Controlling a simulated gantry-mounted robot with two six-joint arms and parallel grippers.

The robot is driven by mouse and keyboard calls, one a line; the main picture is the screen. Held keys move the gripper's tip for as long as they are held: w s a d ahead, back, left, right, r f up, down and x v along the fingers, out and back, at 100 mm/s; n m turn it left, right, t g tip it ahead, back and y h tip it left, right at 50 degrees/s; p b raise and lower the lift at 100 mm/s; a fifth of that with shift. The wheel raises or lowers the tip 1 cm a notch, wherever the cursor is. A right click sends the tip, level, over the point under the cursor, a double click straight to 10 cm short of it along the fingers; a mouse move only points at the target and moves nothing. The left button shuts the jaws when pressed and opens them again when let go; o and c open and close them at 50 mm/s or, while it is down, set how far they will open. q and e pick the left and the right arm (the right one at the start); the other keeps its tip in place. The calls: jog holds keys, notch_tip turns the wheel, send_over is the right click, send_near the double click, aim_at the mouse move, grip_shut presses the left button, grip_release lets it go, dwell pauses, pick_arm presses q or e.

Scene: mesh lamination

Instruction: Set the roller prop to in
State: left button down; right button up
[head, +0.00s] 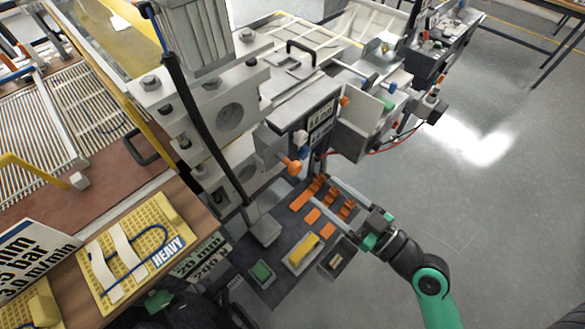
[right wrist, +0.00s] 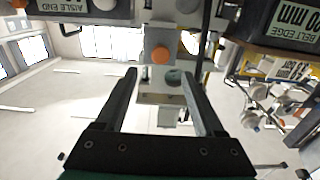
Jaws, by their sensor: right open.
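I cannot tell for certain which part is the roller prop. An orange knob (head: 291,166) sticks out of the front of the grey machine, below a dark display panel. An orange round knob (right wrist: 162,55) also shows in the right wrist view, just beyond my fingertips, with a dark grey-green round part (right wrist: 174,77) below it. My right gripper (head: 328,204) is open and empty, to the right of and below the orange knob in the head view. In the right wrist view its two fingers (right wrist: 160,76) stand wide apart. At the lower left, a dark and green part seems to be my left gripper (head: 158,301); its jaws are unclear.
A dark mat (head: 283,287) under the machine holds orange pieces (head: 312,215), a yellow item in a tray (head: 303,252) and a green block (head: 262,271). A yellow board (head: 120,285) marked HEAVY lies on the left bench. Grey floor (head: 480,220) at the right is clear.

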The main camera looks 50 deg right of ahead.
aim_at(298, 170)
jog(key=w+p, duration=0.1)
jog(key=w, duration=1)
jog(key=shift+d+p, duration=0.15)
jog(key=shift+p, duration=0.2)
jog(key=shift+s, duration=0.1)
grip_shut()
jog(key=shift+r, duration=0.1)
dwell(0.4)
